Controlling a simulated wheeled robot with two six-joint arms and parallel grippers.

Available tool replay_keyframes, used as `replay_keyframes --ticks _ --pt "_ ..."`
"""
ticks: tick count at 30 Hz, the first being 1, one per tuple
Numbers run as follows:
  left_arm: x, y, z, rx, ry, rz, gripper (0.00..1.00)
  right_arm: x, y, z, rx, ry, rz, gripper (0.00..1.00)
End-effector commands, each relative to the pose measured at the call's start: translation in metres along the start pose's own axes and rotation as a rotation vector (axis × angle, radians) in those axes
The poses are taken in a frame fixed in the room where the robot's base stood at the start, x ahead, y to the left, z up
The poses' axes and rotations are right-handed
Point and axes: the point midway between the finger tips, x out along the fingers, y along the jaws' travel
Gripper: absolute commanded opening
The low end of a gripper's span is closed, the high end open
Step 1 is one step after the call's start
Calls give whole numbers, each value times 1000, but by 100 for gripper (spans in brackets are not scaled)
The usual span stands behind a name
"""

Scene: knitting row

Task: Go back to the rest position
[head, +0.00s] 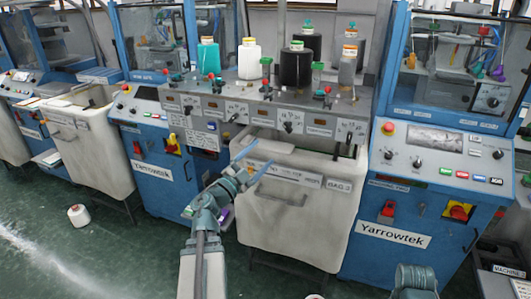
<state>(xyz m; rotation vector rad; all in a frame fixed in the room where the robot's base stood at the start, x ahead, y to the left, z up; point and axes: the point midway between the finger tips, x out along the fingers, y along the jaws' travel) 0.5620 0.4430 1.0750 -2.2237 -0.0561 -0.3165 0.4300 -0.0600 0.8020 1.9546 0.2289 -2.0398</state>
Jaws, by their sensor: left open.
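My left gripper (264,152) is in front of the middle machine. Its two blue fingers are spread apart with nothing between them. It appears in front of the upper front of the white bin (290,222); whether it touches the bin cannot be told. My left arm reaches up to it from the bottom of the picture. A ribbed part of my own body shows at the bottom right, but my right gripper is not in view.
Blue Yarrowtek machines (393,235) stand in a row with grey control panels (205,108). Several bottles, including a white one (249,60), stand on the middle machine's top. A white yarn cone (79,215) is on the green floor (120,262), which is mostly clear at left.

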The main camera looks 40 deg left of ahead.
Motion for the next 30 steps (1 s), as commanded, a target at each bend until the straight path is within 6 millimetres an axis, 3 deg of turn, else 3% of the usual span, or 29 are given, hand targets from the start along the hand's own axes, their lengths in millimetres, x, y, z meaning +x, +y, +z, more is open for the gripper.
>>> replay_keyframes --ticks 19,26,30 --pt "0 0 -1 -3 -4 -5 80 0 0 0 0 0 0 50" --pt "40 1 -6 -97 -146 -119 80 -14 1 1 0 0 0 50" --pt "64 26 -5 -216 -336 -173 80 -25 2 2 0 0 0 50"
